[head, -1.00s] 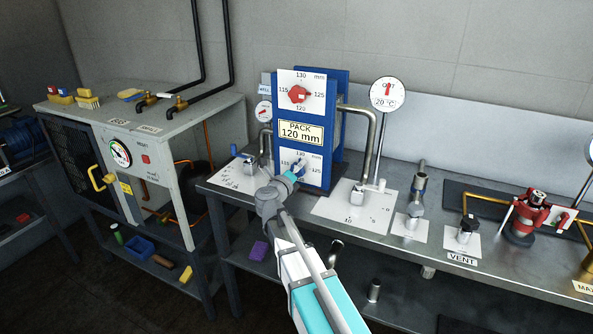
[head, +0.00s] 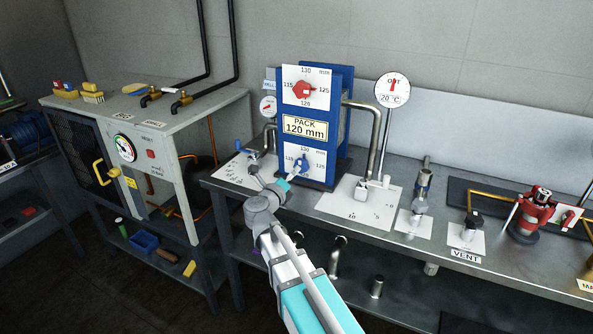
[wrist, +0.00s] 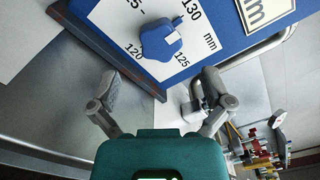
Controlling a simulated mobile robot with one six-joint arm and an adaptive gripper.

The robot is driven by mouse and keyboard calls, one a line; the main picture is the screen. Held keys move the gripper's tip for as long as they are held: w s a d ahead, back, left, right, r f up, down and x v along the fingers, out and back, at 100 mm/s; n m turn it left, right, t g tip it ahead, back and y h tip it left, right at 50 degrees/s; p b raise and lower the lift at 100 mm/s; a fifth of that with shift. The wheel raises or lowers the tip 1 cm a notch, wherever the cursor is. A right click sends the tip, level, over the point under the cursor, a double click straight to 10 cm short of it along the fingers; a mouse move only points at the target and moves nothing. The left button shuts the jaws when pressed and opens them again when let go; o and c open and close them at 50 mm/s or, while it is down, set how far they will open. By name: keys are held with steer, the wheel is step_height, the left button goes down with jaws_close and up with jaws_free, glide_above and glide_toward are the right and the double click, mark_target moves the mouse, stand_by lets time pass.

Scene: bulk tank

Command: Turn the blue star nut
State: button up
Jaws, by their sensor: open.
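The blue star nut (head: 301,164) sits on the lower white dial plate of the blue plate pack (head: 343,110). It also shows near the top of the wrist view (wrist: 160,40), with a small blue pointer towards the 130 mark. My gripper (head: 284,181) is just below and left of the nut in the head view. In the wrist view my gripper (wrist: 160,87) has its fingers spread wide, with nothing between them. The nut lies beyond the fingertips, apart from them. The arm hides part of the lower dial plate's edge in the head view.
A red star nut (head: 303,91) is on the upper dial, above the "PACK 120 mm" sign (head: 305,127). A blue-handled valve (head: 252,157) stands left of the pack. A bent pipe (head: 380,130) stands at its right.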

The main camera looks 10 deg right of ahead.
steer(key=shift+v, duration=2.4)
